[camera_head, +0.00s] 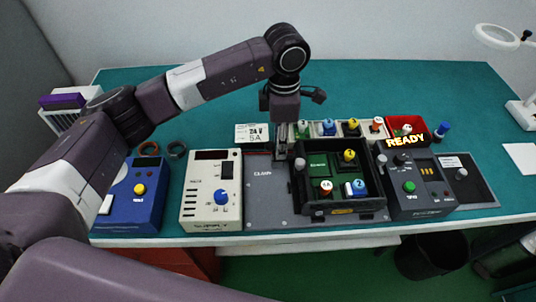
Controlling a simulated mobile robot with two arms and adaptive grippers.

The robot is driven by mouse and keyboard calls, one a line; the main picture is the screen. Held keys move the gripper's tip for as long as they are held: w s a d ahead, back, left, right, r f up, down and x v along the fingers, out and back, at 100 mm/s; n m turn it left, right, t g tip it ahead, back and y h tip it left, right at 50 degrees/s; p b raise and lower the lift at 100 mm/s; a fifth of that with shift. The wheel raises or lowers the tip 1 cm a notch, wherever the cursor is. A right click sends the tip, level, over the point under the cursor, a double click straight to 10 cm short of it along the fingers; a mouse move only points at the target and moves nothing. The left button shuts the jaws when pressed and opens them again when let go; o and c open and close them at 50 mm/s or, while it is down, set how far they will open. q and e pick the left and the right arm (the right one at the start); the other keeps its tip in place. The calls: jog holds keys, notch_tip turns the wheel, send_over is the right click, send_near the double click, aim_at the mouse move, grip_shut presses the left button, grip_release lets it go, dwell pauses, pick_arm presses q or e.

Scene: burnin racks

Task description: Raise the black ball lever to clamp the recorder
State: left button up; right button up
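The dark grey device (430,204) with a green button and READY lettering above it stands right of centre; I cannot tell whether it is the recorder. A small black knob (401,160) shows near its top left; I cannot tell whether it is the ball lever. My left gripper (283,152) points down above the grey plate (262,195), close to the tray's left upper corner. Its fingers are small and their gap is unclear. My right gripper is out of view.
A cream supply box (210,218) and a blue box (127,212) stand left. A red bin (407,125) and a row of coloured knobs lie behind the tray. A magnifier lamp (497,37) is far right. The rear of the teal table (400,88) is clear.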

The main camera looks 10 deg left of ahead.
pick_arm(q)
notch_tip(320, 180, up, 9)
jog(key=p, duration=0.3)
jog(key=shift+p, duration=0.3)
dwell(0.4)
dwell(0.3)
